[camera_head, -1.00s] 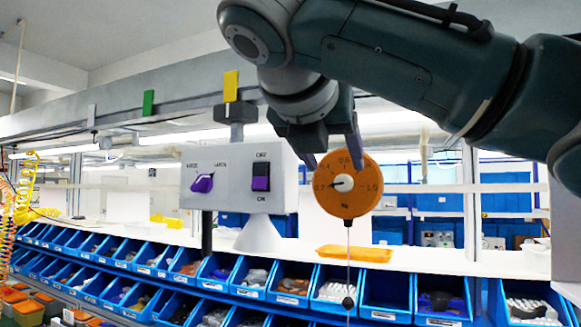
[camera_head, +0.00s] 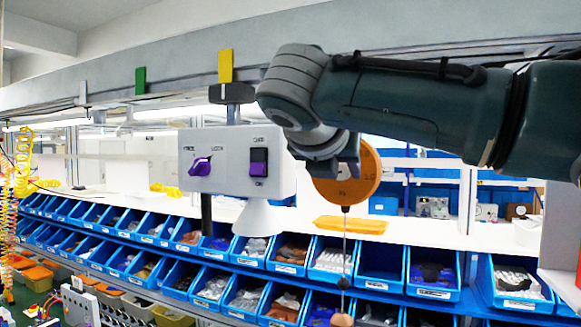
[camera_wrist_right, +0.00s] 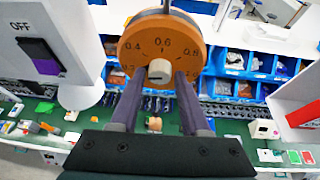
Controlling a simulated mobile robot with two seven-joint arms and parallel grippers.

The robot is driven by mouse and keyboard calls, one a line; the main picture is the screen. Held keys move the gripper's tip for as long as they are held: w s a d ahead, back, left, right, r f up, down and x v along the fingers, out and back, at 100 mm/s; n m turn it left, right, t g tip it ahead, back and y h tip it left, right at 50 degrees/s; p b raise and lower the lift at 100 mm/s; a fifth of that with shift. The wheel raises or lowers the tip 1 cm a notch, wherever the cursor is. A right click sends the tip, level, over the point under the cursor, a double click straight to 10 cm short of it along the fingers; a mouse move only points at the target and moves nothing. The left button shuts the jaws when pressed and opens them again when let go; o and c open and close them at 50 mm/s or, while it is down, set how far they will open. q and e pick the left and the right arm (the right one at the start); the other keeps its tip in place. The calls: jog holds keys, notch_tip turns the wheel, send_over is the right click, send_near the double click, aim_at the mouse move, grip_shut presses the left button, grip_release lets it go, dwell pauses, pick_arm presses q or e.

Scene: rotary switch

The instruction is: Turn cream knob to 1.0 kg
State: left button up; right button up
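The round orange dial (camera_head: 366,180) faces me in the head view, partly behind my right gripper (camera_head: 336,168). In the right wrist view the dial (camera_wrist_right: 150,33) shows 0.4, 0.6 and 0.8; the lowest marks at both sides are partly covered by the fingers. The cream knob (camera_wrist_right: 160,71) sits at its centre. It is hidden in the head view. In the right wrist view my right gripper (camera_wrist_right: 158,79) is open, with one finger on each side of the knob. I cannot tell whether they touch it. The knob's pointer direction is unclear now. My left gripper is out of view.
A grey box (camera_head: 228,187) with a purple knob (camera_head: 200,167) and a purple rocker switch (camera_head: 259,162) hangs left of the dial. Blue bins (camera_head: 378,268) line the shelf behind.

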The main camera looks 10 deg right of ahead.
grip_shut()
